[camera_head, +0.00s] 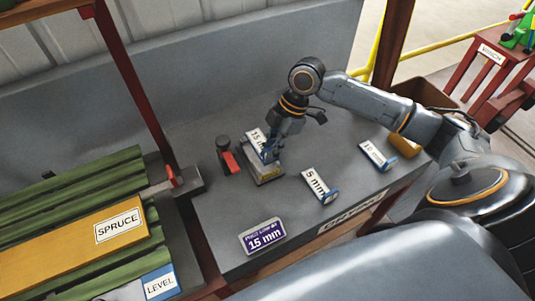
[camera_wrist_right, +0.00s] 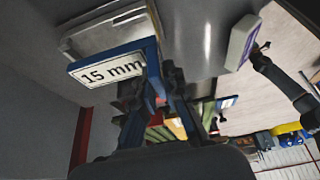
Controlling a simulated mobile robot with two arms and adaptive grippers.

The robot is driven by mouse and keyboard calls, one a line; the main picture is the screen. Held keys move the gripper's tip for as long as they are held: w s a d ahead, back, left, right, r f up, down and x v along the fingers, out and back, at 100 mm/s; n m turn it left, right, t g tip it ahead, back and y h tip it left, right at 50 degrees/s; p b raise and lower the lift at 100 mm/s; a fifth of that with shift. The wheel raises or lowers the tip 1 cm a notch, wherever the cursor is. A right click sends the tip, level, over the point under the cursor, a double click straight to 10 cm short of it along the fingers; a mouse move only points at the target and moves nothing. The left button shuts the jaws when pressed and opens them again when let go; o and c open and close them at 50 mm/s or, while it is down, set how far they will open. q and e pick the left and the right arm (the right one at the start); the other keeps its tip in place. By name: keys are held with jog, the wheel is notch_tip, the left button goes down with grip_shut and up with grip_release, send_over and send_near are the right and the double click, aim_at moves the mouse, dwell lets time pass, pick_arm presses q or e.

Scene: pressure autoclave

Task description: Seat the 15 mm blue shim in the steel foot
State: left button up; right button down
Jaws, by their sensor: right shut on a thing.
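The blue shim with a white "15 mm" label (camera_head: 256,138) is in my right gripper (camera_head: 269,152), over the steel foot (camera_head: 265,176) on the grey bench. In the right wrist view the shim (camera_wrist_right: 110,71) shows its label and blue edge, with its handle between the fingers of the right gripper (camera_wrist_right: 152,92). The pale metal foot (camera_wrist_right: 105,32) shows right behind the shim. The fingers and shim hide much of the foot, and I cannot tell whether the shim is inside it or just above. My left gripper is not in view.
A 5 mm shim (camera_head: 316,184) and another labelled shim (camera_head: 377,155) lie to the right on the bench (camera_head: 225,205). A black and red tool (camera_head: 228,156) stands close left of the foot. A purple "15 mm" sign (camera_head: 263,237) is at the front. Timber labelled SPRUCE (camera_head: 85,240) is at left.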

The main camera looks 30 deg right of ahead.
jog(key=shift+w+f, duration=0.7)
jog(key=shift+f, duration=0.05)
notch_tip(320, 180, down, 3)
jog(key=shift+p, duration=0.55)
jog(key=c, duration=1.4)
grip_release()
jog(key=shift+f, duration=0.15)
jog(key=b+v, duration=0.1)
jog(key=v, duration=1.1)
jog(key=shift+s, duration=0.1)
